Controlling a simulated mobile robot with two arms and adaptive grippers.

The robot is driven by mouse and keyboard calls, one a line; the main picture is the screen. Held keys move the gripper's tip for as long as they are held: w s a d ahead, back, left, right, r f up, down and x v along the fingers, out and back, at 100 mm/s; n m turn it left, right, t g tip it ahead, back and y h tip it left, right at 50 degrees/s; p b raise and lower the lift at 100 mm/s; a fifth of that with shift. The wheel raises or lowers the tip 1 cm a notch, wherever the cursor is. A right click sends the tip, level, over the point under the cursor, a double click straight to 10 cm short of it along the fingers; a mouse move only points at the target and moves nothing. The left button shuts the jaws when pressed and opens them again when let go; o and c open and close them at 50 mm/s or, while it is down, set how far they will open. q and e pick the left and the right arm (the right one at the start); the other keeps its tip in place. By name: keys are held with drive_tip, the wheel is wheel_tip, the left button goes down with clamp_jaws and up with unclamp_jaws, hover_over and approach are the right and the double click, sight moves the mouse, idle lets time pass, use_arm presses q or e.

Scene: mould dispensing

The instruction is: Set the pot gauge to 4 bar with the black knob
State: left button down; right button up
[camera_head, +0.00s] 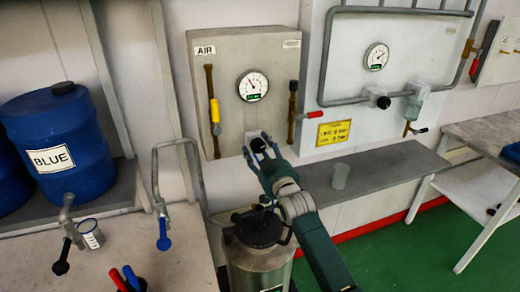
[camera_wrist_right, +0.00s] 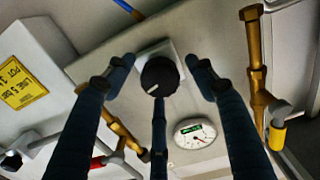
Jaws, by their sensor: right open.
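On the grey AIR panel (camera_head: 202,110) in the head view is a white round gauge (camera_head: 253,86) with a green label; its needle is too small to read. Below it is a black knob (camera_head: 258,145), partly covered by my right gripper (camera_head: 256,142). In the right wrist view the knob (camera_wrist_right: 159,76) sits on a pale plate between the spread fingers of my open right gripper (camera_wrist_right: 168,74). No finger clearly touches it. My left gripper is not in view.
Red-handled (camera_head: 308,115) and yellow-handled (camera_head: 214,110) valves flank the gauge. A second panel at right has another gauge (camera_head: 377,56), a black knob (camera_head: 383,102) and a yellow sign (camera_head: 333,132). A metal pot (camera_head: 258,262) stands below. A cup (camera_head: 340,176) stands on the grey shelf.

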drive_tip(key=c, duration=1.1)
drive_tip(key=m, duration=0.5)
drive_tip(key=shift+f, duration=0.1)
drive_tip(key=shift+c, duration=0.2)
drive_tip(key=o, duration=1.1)
drive_tip(key=shift+o, duration=0.2)
drive_tip(key=shift+s, duration=0.1)
drive_tip(key=v, duration=1.2)
